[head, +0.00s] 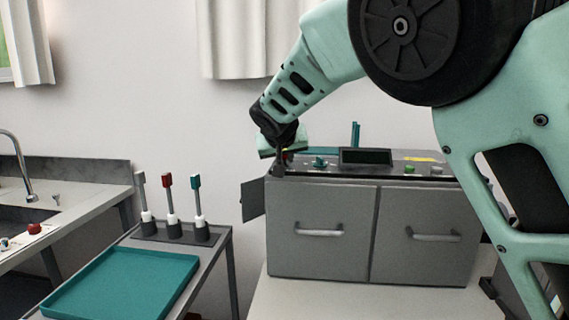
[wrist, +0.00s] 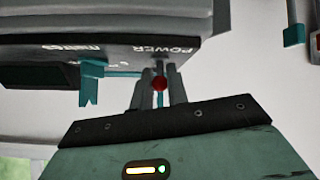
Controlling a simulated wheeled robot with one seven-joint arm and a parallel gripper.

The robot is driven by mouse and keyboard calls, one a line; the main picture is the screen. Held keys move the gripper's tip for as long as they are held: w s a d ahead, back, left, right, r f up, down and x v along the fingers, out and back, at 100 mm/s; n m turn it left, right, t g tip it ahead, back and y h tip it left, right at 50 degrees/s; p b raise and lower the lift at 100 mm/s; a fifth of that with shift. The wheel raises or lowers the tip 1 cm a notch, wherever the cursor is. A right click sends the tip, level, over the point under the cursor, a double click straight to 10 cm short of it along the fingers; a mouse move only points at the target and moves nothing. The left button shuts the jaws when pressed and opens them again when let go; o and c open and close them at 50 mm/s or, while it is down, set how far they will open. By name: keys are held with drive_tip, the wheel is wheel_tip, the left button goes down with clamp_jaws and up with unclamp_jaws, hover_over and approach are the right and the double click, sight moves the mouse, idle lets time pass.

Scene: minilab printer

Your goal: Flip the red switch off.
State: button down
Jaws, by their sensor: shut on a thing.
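The red switch shows in the wrist view as a red round tip (wrist: 159,84) between the two grey fingers of my gripper (wrist: 159,74). It sits beside the word POWER on the machine's dark panel. My gripper is shut on the switch, and its fingers hide much of the lever. In the head view my gripper (head: 281,168) is at the left end of the panel on top of the grey machine (head: 320,255). A little red shows there beside the fingers, but the switch's exact tilt cannot be made out.
A teal knob (head: 320,162) stands right of my gripper, then a dark display (head: 366,156) and a green button (head: 409,169). An open grey flap (head: 253,200) juts from the machine's left side. A teal tray (head: 125,284) and several upright tools stand on the left table.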

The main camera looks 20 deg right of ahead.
drive_tip(key=shift+r, duration=0.1)
drive_tip(key=c, duration=1.5)
unclamp_jaws()
drive_tip(key=shift+o, duration=0.2)
drive_tip(key=shift+s+a, duration=0.1)
drive_tip(key=b+v, duration=0.2)
drive_tip(key=v, duration=1.5)
drive_tip(key=shift+s, duration=0.1)
